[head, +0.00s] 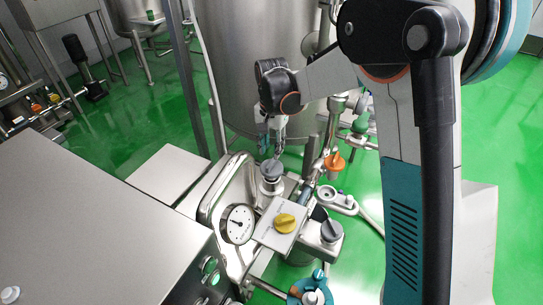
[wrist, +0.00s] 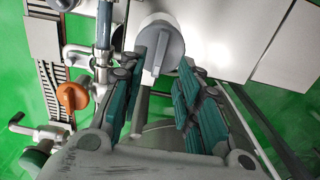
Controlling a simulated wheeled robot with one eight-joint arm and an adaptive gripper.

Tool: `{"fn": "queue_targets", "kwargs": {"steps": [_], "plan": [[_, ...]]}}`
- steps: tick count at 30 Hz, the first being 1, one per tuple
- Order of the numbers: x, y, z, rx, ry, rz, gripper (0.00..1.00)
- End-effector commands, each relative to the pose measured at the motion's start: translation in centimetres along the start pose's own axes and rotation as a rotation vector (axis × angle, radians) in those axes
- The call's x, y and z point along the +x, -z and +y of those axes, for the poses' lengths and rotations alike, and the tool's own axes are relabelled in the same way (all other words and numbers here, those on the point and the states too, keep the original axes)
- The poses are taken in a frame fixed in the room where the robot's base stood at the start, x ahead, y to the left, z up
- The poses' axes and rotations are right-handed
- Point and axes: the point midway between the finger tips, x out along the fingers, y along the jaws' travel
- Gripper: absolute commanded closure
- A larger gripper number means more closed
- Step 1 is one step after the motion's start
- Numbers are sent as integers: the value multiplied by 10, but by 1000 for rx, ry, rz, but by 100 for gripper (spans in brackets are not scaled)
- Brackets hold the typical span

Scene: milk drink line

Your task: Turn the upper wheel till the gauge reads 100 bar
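A grey wheel with a raised bar across its top (head: 271,169) stands on a round metal neck at the back of the steel machine. In the wrist view the wheel (wrist: 160,52) lies between the tips of my gripper (wrist: 164,64). The fingers are apart, one on each side of the bar; whether they touch it I cannot tell. In the head view my gripper (head: 273,146) points down just above the wheel. The round white gauge (head: 237,224) faces the head camera at the machine's front left. Its dark needle shows, but the figures are too small to read.
A yellow knob (head: 284,222) and another grey knob (head: 331,230) sit nearer the camera. An orange valve handle (head: 334,162) is to the right, with pipes around it. A large steel tank (head: 250,75) stands close behind. A steel cabinet (head: 90,225) fills the left front.

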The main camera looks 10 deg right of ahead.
Motion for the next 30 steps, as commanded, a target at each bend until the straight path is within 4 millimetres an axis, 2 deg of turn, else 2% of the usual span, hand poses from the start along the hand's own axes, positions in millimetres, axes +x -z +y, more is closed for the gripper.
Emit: {"fn": "queue_targets", "kwargs": {"steps": [1, 6, 12, 30], "plan": [[-11, 0, 0, 0, 0, 0, 69], [-40, 0, 0, 0, 0, 0, 69], [-59, 0, 0, 0, 0, 0, 69], [-61, 0, 0, 0, 0, 0, 69]]}}
